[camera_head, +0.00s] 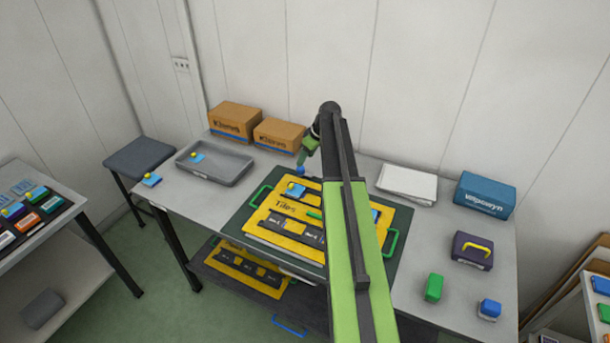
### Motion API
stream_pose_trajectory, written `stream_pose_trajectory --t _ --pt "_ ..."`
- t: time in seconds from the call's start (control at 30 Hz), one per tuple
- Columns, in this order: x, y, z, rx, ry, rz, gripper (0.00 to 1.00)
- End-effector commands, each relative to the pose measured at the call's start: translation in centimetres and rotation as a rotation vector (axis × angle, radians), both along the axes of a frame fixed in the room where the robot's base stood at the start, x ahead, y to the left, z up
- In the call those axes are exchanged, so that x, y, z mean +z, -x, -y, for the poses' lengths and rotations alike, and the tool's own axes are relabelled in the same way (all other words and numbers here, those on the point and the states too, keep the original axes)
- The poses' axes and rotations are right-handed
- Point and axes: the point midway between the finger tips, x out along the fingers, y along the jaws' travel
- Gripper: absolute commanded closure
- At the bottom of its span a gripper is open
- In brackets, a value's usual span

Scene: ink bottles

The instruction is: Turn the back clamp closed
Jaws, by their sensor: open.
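A yellow panel marked "Tiles" (262,222) lies on a dark green mat (404,214) on the grey table. Dark tile strips lie in it, and a small blue piece with a yellow knob (295,189) sits near its back left. A short green bar (314,213) shows near the panel's middle, partly behind my arm. I cannot tell which part is the back clamp; it may be hidden by my arm. My gripper (300,168) is open, pointing down above the back left of the panel, apparently apart from it. Its fingertips are small and hard to make out.
Green handles stand at the mat's left (259,196) and right (391,243). A grey tray (228,176) and cardboard boxes (236,121) are at the back left. A white stack (407,185), blue box (485,196), purple box (471,251) and green block (434,288) are right.

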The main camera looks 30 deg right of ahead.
Motion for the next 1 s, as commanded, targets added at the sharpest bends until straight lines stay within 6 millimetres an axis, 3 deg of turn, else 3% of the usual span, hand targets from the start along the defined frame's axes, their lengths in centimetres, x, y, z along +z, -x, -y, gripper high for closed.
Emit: stream_pose_trajectory --t 0.03,0.2,0.57,1.0 --pt "-2.2 -0.5 -0.1 0.001 0.0 0.0 0.48" --pt "-5.1 -1.7 -0.7 0.0 0.0 0.0 0.48" --pt "-5.6 -2.2 -1.0 0.0 0.0 0.0 0.48" --pt "-5.6 -2.3 -1.0 0.001 0.0 0.0 1.0"
